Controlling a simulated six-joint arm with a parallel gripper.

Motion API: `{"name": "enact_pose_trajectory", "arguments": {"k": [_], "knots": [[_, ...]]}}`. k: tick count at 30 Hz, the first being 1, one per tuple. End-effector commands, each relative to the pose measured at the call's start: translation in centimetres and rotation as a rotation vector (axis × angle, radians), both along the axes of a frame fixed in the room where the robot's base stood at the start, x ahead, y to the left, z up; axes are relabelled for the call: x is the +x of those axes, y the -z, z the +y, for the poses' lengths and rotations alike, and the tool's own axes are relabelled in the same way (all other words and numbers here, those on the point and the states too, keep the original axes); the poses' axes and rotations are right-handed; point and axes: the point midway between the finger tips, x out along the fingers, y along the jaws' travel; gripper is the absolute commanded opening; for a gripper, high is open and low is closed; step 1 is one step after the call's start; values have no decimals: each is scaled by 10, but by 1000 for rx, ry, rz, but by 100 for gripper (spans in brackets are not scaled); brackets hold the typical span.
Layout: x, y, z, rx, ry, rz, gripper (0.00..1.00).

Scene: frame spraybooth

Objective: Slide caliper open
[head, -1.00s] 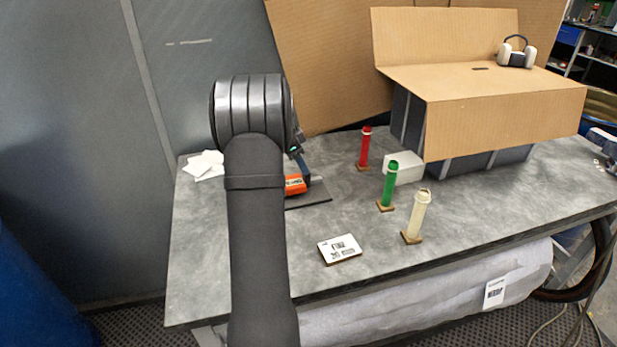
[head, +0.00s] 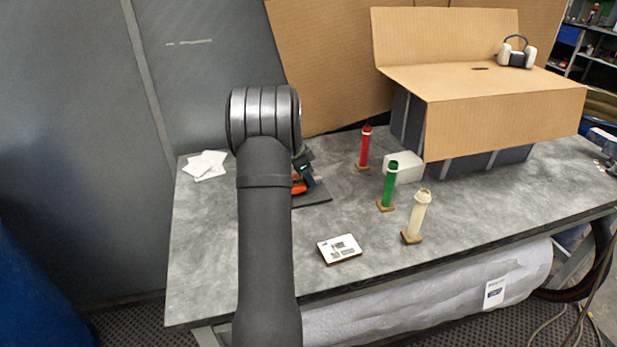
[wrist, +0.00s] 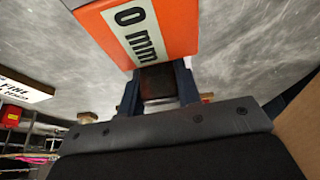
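The caliper shows as an orange body (head: 299,187) on the table in the head view, largely hidden behind my arm. In the wrist view its orange housing (wrist: 150,28) fills the top, with a pale display reading "0 mm". A dark block (wrist: 158,82) sits just below the housing. My gripper (wrist: 160,88) has its two fingers apart, one on each side of this block. I cannot tell whether they touch it. In the head view my gripper (head: 303,172) is low at the caliper, mostly hidden by my wrist.
Red (head: 365,148), green (head: 390,185) and cream (head: 418,213) tubes stand on small bases to the right. A white labelled plate (head: 339,248) lies near the front. White sheets (head: 205,165) lie at the back left. A cardboard-topped box (head: 500,120) stands at the back right.

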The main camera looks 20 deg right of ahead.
Motion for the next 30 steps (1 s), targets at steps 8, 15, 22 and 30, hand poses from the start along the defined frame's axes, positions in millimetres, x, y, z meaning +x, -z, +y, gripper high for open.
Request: {"name": "enact_pose_trajectory", "arguments": {"k": [8,15,22,30], "knots": [[0,0,-8,0,3,-1,0],[1,0,-45,2,3,0,0],[2,0,-47,2,1,0,0],[2,0,-47,2,0,1,53]]}}
